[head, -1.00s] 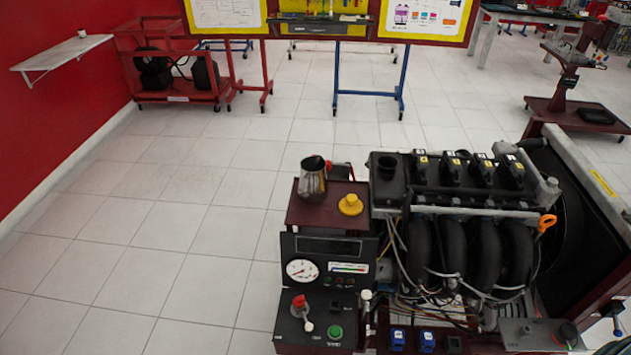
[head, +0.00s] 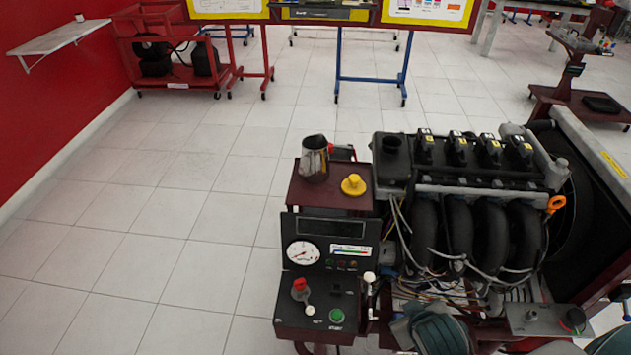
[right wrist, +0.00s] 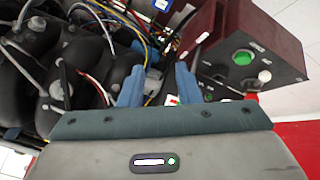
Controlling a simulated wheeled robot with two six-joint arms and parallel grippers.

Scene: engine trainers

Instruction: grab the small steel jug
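The small steel jug (head: 314,158) stands upright on the left part of a dark red shelf (head: 330,197) behind the gauge panel in the head view. Its metal side is shiny and reflective. My right gripper (head: 430,325), grey and teal, is at the bottom of the head view, in front of the engine and well below and right of the jug. In the right wrist view its two blue fingers (right wrist: 158,78) are apart with nothing between them. The jug is not seen in that view. My left gripper is not in view.
A yellow cap (head: 354,185) sits on the shelf just right of the jug. The gauge panel (head: 325,257) and switch box (head: 316,308) stand in front of it. The engine (head: 465,215) with loose wires fills the right. Open tiled floor (head: 150,225) lies left.

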